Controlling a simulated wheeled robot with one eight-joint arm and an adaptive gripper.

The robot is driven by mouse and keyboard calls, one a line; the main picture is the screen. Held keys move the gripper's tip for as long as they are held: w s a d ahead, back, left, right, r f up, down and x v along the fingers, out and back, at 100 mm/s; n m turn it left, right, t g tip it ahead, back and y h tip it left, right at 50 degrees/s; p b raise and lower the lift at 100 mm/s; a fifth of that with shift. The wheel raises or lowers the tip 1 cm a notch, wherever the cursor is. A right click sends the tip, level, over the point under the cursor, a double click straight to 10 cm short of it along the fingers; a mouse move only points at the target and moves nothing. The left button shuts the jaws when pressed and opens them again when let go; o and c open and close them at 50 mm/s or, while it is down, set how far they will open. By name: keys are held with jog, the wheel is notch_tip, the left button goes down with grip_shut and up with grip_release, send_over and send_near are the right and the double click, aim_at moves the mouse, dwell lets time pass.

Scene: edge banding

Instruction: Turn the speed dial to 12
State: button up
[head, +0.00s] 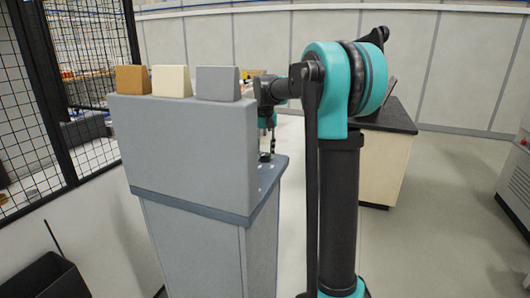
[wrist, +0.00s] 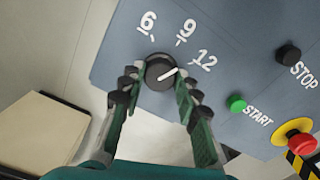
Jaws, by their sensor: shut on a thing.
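The speed dial (wrist: 156,64) is a round black knob on a grey-blue panel in the wrist view. Its white pointer line slants right and slightly up, towards the tick beside the 12 (wrist: 206,61). The 9 (wrist: 188,28) and the 6 (wrist: 148,22) are printed further round to the left. My gripper (wrist: 157,80) has a finger on each side of the dial and is shut on it. In the head view my gripper (head: 267,141) points down at the console top, partly hidden behind the console's raised back.
Right of the dial are a green START button (wrist: 237,103), a black STOP button (wrist: 288,55) and a red emergency stop (wrist: 302,143). Orange, cream and grey blocks (head: 217,83) top the console (head: 185,150).

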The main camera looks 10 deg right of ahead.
aim_at(265, 154)
jog(key=shift+m, duration=1.9)
jog(key=o, duration=1.2)
jog(key=shift+c, duration=0.2)
notch_tip(265, 154, up, 12)
